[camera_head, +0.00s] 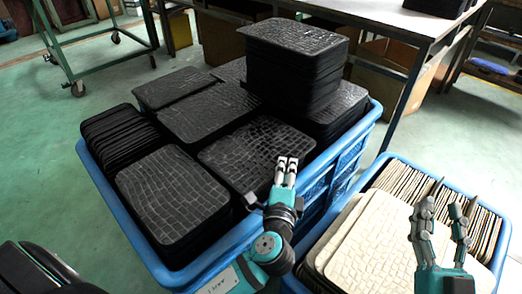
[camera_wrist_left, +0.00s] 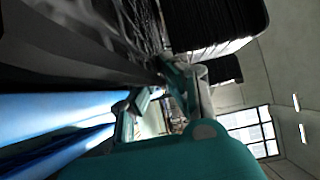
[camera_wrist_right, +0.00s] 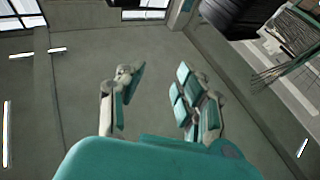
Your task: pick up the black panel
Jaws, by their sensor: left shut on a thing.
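Black panels with a cracked-stone texture lie in stacks in the blue crate (camera_head: 120,212). My left gripper (camera_head: 286,165) is at the right edge of the front-right black panel (camera_head: 250,148), and it is shut on that edge. The panel lies about level with its neighbours; whether it is lifted clear of its stack I cannot tell. In the left wrist view a dark panel surface (camera_wrist_left: 75,45) fills the upper left, close to the fingers, whose grip is partly hidden. My right gripper (camera_head: 440,212) is open and empty above the cream panels; its fingers are apart in the right wrist view (camera_wrist_right: 160,95).
A taller stack of black panels (camera_head: 292,75) rises at the crate's back right. A second blue crate (camera_head: 503,240) with cream panels (camera_head: 375,245) stands at the right. A grey table (camera_head: 385,15) is behind, and a green trolley frame (camera_head: 110,62) is at the back left.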

